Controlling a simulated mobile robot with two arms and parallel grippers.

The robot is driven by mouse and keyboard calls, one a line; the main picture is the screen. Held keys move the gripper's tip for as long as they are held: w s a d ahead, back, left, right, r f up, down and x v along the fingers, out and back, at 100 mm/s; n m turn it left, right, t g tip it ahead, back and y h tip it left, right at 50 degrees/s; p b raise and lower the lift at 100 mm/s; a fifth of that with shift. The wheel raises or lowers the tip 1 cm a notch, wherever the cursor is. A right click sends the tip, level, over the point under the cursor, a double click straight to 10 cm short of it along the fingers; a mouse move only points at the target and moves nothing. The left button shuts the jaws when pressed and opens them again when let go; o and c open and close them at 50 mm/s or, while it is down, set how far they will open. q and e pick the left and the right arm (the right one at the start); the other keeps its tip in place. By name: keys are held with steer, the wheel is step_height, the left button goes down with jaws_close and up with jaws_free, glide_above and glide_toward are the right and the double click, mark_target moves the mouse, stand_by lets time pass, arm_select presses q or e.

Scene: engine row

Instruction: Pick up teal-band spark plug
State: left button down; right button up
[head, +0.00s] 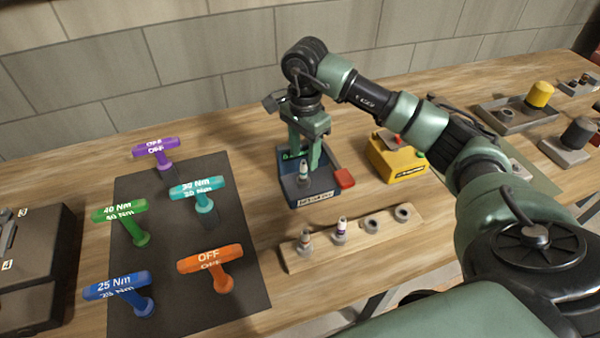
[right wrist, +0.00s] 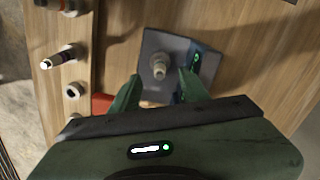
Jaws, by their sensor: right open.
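The teal-band spark plug (head: 303,172) stands upright in a dark blue-grey tester box (head: 312,200) with a small lit display. In the right wrist view the plug (right wrist: 159,66) shows from above on the box's grey top (right wrist: 150,42). My right gripper (head: 304,157) is open and points down over the box, its fingers by the plug's upper end. In the right wrist view the green fingertips (right wrist: 159,77) lie left and right of the plug, just below it in the picture. I cannot tell whether they touch it. My left gripper is not in view.
A wooden rack (head: 350,247) in front holds two other plugs and two empty-looking sockets. A red block (head: 344,178) adjoins the box on the right. A yellow box (head: 398,160) stands further right. Coloured T-handles stand on a dark mat (head: 185,275) at left.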

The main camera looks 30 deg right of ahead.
mark_target(303, 176)
steer(key=shift+s+f+p, duration=0.25)
steer(key=shift+f+p, duration=0.25)
steer(key=shift+f, duration=0.2)
steer(key=f, duration=0.1)
steer(key=f+p, duration=0.1)
steer(key=f, duration=0.1)
steer(key=f+p, duration=0.1)
steer(key=shift+w+a+f, duration=0.1)
steer(key=shift+w+f, duration=0.2)
steer(key=shift+f, duration=0.1)
jaws_close()
